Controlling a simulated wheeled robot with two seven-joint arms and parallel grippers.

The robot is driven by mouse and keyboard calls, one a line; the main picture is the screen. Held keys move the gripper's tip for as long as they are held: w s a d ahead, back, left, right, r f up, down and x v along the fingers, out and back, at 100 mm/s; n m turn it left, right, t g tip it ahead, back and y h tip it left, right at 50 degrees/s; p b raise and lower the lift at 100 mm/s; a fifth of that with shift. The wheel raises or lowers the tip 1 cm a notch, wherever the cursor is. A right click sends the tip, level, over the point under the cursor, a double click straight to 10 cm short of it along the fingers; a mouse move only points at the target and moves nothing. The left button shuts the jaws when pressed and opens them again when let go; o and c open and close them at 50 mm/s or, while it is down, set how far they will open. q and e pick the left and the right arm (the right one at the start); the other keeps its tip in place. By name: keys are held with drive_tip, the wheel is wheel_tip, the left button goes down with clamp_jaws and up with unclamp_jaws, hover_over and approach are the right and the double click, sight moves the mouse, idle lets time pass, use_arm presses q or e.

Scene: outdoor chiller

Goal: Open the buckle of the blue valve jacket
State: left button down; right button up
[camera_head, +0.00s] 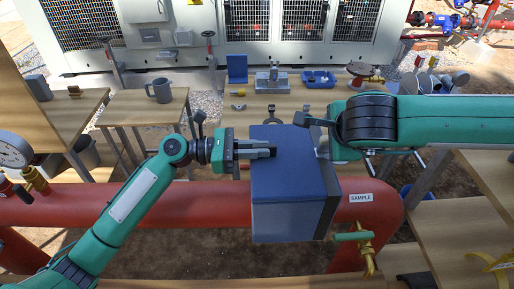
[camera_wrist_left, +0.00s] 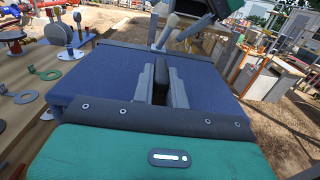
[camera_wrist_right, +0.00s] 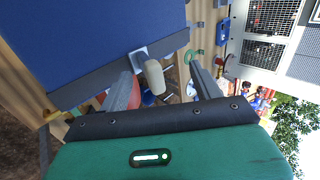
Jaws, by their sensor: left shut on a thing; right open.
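The blue valve jacket (camera_head: 295,190) is a box-like cover around the red pipe in the middle of the head view. My left gripper (camera_head: 262,153) is at its upper left and is shut on a dark tab (camera_wrist_left: 162,78), seen between the fingers in the left wrist view. My right gripper (camera_head: 318,138) is at the jacket's right side. In the right wrist view my right gripper (camera_wrist_right: 165,82) is open, with a pale lever-like buckle piece (camera_wrist_right: 154,77) between its fingers, standing off the jacket's grey edge. I cannot tell whether the fingers touch it.
The red pipe (camera_head: 150,205) runs across with a SAMPLE label (camera_head: 361,198). A green-handled brass valve (camera_head: 360,240) hangs below right. Behind is a wooden bench (camera_head: 270,105) with blue fixtures and metal parts. A grey mug (camera_head: 160,90) stands on the left table.

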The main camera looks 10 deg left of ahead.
drive_tip(key=a+v, duration=0.1)
drive_tip(key=v, duration=0.6)
drive_tip(key=shift+d, duration=0.5)
drive_tip(key=shift+s, duration=0.1)
drive_tip(key=v, duration=1.2)
use_arm(q)
drive_tip(key=c, duration=1.3)
unclamp_jaws()
drive_tip(key=shift+a, duration=0.1)
